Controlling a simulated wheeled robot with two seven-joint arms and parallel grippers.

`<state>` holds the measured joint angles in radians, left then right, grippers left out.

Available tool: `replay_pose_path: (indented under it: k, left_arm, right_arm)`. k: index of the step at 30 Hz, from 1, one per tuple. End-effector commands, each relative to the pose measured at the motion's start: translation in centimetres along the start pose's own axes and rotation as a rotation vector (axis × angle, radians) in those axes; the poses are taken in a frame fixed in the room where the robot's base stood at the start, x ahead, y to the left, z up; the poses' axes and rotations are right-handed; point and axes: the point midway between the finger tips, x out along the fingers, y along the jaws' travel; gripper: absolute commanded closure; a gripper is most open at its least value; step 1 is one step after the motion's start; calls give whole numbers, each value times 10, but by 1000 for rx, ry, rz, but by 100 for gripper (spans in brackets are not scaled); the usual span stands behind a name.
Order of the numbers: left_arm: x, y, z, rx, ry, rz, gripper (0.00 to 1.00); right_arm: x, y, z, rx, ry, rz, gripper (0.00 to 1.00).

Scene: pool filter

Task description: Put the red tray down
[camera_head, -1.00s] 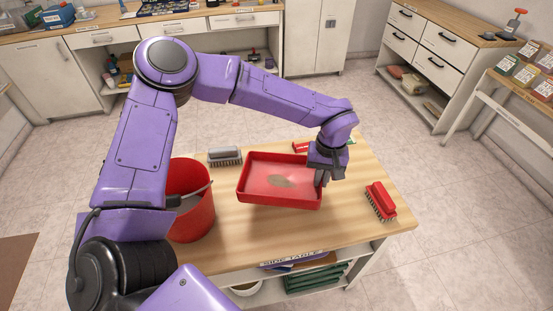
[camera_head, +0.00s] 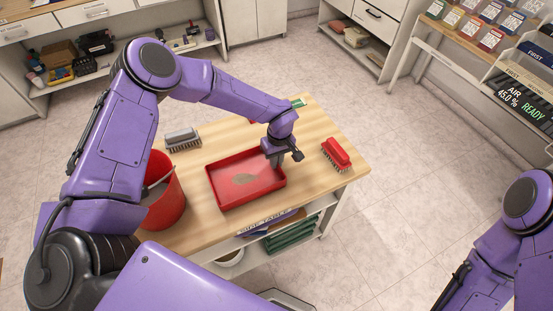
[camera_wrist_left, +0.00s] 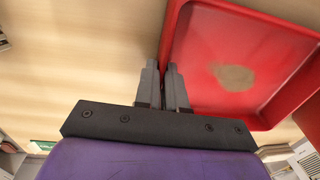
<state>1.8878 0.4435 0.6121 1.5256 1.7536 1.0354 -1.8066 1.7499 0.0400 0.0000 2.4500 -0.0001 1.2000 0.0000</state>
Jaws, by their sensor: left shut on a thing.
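The red tray (camera_head: 222,192) is on or just above the wooden side table (camera_head: 315,125); I cannot tell whether it touches the wood. It looks roughly level, with a brownish patch on its floor. My left gripper (camera_head: 277,164) is at the tray's right rim in the head view. In the left wrist view, the fingers (camera_wrist_left: 163,88) are shut on the wall of the red tray (camera_wrist_left: 210,60). My right arm shows at the lower right of the head view, but its gripper is out of frame.
A red bucket (camera_head: 165,205) stands left of the tray. A grey brush (camera_head: 182,139) is behind it and a red brush (camera_head: 336,154) is to its right. Dark green items (camera_head: 290,236) lie on the shelf below. Open floor lies right of the table.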

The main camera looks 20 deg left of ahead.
Motion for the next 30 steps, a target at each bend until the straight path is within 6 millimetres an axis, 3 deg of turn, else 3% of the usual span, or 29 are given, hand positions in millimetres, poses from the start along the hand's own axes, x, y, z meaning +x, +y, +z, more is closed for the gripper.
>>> replay_pose_path:
  k: [1, 4, 12, 16, 24, 30]
  left_arm:
    - [2, 0, 0, 0, -1, 0, 100]
    - [2, 0, 0, 0, -1, 0, 65]
    - [1, 0, 0, 1, 0, 0, 65]
    - [-10, 1, 0, 0, 0, 2, 65]
    - [-76, 1, -1, -1, 2, 5, 65]
    - [-112, 0, 0, 0, 1, 1, 65]
  right_arm:
    - [2, 0, 1, 0, 0, 0, 57]
    - [1, 0, 0, 0, 0, 0, 57]
    - [1, 0, 0, 0, 0, 0, 57]
    - [3, 0, 1, 0, 0, 0, 57]
    - [15, -1, 6, 0, 0, 0, 57]
    - [19, -2, 8, 0, 0, 0, 57]
